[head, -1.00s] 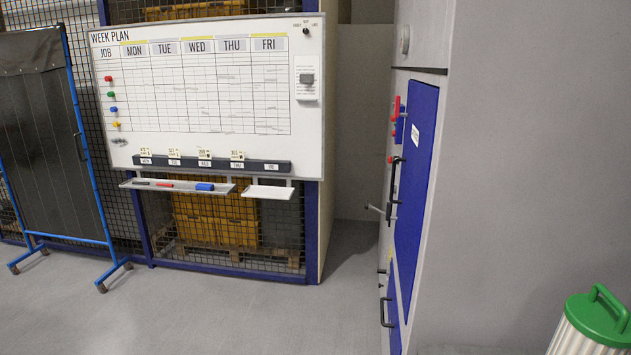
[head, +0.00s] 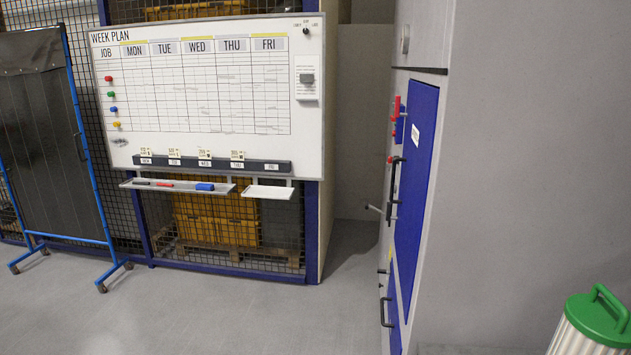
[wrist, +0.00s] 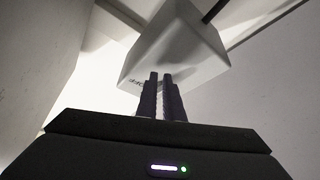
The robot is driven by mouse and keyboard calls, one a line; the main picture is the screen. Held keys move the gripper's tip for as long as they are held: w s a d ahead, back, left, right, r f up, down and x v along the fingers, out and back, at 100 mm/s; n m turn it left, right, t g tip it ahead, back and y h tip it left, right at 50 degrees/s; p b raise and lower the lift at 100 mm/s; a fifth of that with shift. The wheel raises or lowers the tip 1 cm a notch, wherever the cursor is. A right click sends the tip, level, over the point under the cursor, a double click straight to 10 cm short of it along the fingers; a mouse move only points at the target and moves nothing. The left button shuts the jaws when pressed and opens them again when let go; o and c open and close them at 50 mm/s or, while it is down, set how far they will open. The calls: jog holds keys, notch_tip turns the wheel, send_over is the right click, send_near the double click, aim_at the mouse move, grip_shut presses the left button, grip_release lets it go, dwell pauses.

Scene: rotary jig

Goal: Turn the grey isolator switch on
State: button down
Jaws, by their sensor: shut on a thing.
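In the wrist view a pale grey box (wrist: 178,45), which looks like the isolator, hangs tilted above my gripper. Dark lettering, too small to read, shows at its lower left edge, and a dark rod or cable leaves its top right. My gripper (wrist: 160,76) reaches up to the box's lower face with its two dark fingers close together. It is shut on a small part there, apparently the isolator switch, which the fingers mostly hide. The switch position cannot be read. My gripper is not in the head view.
A week-plan board (head: 200,110) hangs at left. A green-lidded bin (head: 597,318) stands at lower right. The floor (head: 250,315) in front of the board is clear.

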jog(key=shift+s+a+r, duration=0.2)
jog(key=shift+s+r, duration=0.15)
jog(key=shift+r, duration=0.3)
jog(key=shift+f, duration=0.45)
jog(key=shift+w+a+f, duration=0.1)
jog(key=shift+w+a, duration=0.1)
jog(key=shift+a, duration=0.75)
jog(key=shift+w+a, duration=0.15)
jog(key=shift+a, duration=0.85)
jog(key=shift+w+a+f, duration=0.1)
jog(key=shift+w+a, duration=0.1)
jog(key=shift+a, duration=0.75)
